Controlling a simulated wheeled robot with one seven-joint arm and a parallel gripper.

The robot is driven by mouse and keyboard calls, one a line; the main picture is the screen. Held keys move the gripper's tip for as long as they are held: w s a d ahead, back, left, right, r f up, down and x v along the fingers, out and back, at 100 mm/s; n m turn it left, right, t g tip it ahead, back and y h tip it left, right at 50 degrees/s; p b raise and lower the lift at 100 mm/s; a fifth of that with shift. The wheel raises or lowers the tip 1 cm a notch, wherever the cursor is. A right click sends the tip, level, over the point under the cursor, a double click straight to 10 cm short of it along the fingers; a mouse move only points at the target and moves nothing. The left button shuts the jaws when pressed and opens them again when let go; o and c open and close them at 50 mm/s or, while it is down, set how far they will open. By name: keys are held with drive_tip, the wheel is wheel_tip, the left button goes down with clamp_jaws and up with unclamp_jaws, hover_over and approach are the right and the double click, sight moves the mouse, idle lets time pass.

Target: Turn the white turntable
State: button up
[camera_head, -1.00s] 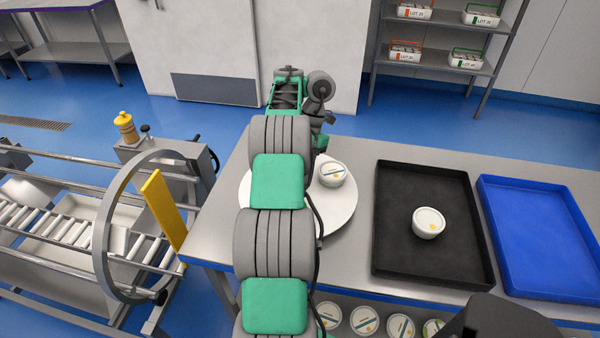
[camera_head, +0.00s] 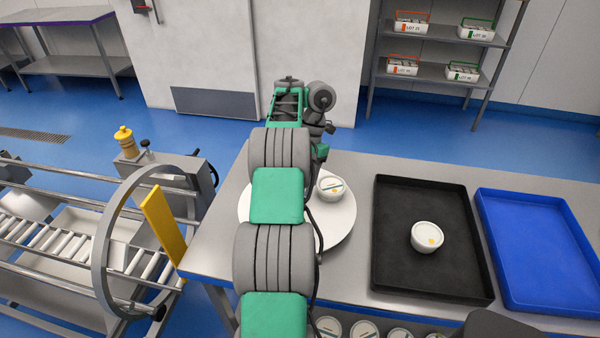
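The white turntable (camera_head: 338,222) is a round disc on the grey metal table, partly hidden behind my arm. A white lidded tub (camera_head: 331,187) stands on it, right of my arm. My arm reaches across the turntable. My gripper (camera_head: 321,150) is near the turntable's far edge, mostly hidden behind my own wrist links. Its fingers do not show clearly, and I cannot tell whether it touches the turntable.
A black tray (camera_head: 395,270) with one white tub (camera_head: 427,237) is to the right, then an empty blue tray (camera_head: 545,250). A roller conveyor (camera_head: 60,245) with a grey ring (camera_head: 103,260) and yellow plate (camera_head: 161,226) is on the left. Several tubs sit on a lower shelf.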

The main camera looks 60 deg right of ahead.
drive_tip(key=p+v, duration=0.2)
drive_tip(key=v, duration=0.4)
drive_tip(key=shift+p, duration=0.3)
drive_tip(key=shift+r, duration=0.1)
